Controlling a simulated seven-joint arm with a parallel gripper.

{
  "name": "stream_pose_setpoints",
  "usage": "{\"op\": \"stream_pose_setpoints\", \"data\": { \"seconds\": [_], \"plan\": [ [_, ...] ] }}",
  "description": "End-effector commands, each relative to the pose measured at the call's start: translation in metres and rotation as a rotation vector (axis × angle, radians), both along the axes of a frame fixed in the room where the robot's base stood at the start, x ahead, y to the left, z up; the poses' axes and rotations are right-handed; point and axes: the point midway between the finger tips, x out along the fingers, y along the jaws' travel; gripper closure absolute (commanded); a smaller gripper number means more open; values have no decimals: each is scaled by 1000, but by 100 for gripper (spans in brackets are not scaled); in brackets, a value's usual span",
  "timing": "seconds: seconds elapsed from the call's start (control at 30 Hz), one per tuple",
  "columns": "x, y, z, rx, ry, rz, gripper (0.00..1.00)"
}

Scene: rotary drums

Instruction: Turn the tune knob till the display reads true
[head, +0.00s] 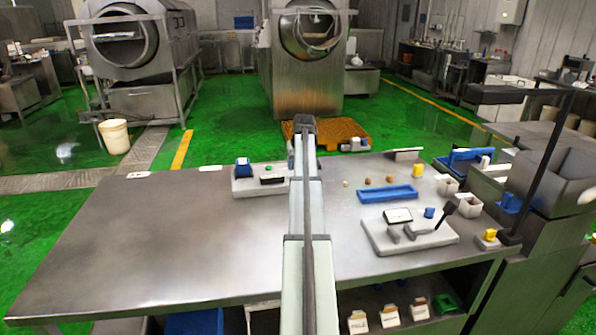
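Two pale panels with controls stand on the metal table (190,235). The right panel (410,243) carries a small framed display (398,215), a blue knob-like part (429,212), small grey parts and a black-topped lever (446,210). The left panel (245,187), beside my arm, carries a blue block (243,168), a small green part (268,168) and a dark display-like part (272,180). I cannot tell which part is the tune knob, and no display text is legible. My arm rises through the middle of the view; my gripper cannot be made out.
A blue tray (387,194) and small round items lie behind the right panel. White cups (468,205) and a dark post (545,155) stand at the right. The table's left half is clear. An orange pallet (340,131) and drum machines (310,60) stand beyond.

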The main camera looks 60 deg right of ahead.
Motion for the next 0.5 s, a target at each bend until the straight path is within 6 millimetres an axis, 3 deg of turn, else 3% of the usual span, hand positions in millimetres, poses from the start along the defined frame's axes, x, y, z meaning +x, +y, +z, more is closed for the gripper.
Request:
{"op": "stream_pose_setpoints", "data": {
  "seconds": [0.2,0.5],
  "plan": [
    [8,-8,-26,1,1,0,38],
    [11,-11,-36,-1,-1,0,38]
  ]
}}
